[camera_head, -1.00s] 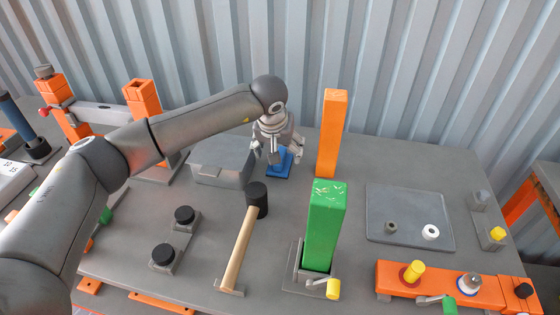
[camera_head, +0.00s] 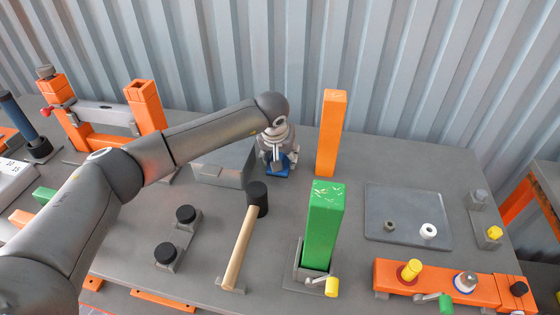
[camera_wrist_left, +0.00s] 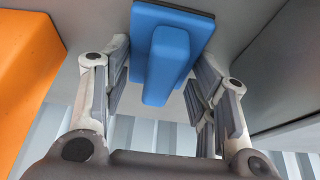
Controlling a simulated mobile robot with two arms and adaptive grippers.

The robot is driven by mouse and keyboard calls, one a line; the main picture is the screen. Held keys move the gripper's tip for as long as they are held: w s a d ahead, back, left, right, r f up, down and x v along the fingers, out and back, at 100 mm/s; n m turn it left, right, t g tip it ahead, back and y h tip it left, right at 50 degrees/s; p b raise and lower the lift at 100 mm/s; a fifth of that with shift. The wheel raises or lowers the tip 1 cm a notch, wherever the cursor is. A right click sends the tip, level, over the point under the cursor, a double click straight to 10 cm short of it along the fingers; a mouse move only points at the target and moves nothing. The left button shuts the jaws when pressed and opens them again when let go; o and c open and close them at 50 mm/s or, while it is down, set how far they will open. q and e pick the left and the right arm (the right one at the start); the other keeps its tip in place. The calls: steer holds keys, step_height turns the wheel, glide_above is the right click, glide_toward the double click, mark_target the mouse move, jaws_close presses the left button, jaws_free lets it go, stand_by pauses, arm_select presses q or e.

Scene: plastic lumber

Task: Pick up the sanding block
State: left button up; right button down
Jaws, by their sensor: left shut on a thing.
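The sanding block (camera_head: 285,169) is blue and sits on the table behind the mallet. In the left wrist view the block (camera_wrist_left: 168,62) shows a flat base with a raised grip bar. My left gripper (camera_head: 277,158) comes down over it from above. Its fingers lie on both sides of the grip bar, and it is shut on the block. In the head view the gripper covers part of the block. I cannot tell whether the base is clear of the table. My right gripper is not in view.
A grey box (camera_head: 226,166) stands just left of the block, and an orange post (camera_head: 332,135) just right. A green post (camera_head: 324,228) and a mallet (camera_head: 240,240) are nearer the front. A grey tray (camera_head: 385,205) lies to the right. A corrugated wall (camera_head: 230,60) rises behind.

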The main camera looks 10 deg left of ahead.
arm_select(q)
steer(key=shift+r, duration=0.15)
steer(key=shift+r+b, duration=0.35)
steer(key=shift+r, duration=0.25)
steer(key=s+a+r+b, duration=0.1)
steer(key=s+r, duration=0.3)
steer(key=s+a+r+b, duration=0.1)
steer(key=s+a+r, duration=0.1)
steer(key=s+r, duration=0.1)
steer(key=s+a+r+b, duration=0.1)
steer(key=s+r, duration=0.3)
steer(key=s, duration=0.2)
steer(key=shift+s+a+r+b, duration=0.1)
steer(key=shift+a+r+b, duration=0.2)
steer(key=shift+a, duration=0.05)
steer(key=o, duration=0.4)
steer(key=shift+c, duration=1.2)
steer(key=shift+f, duration=0.1)
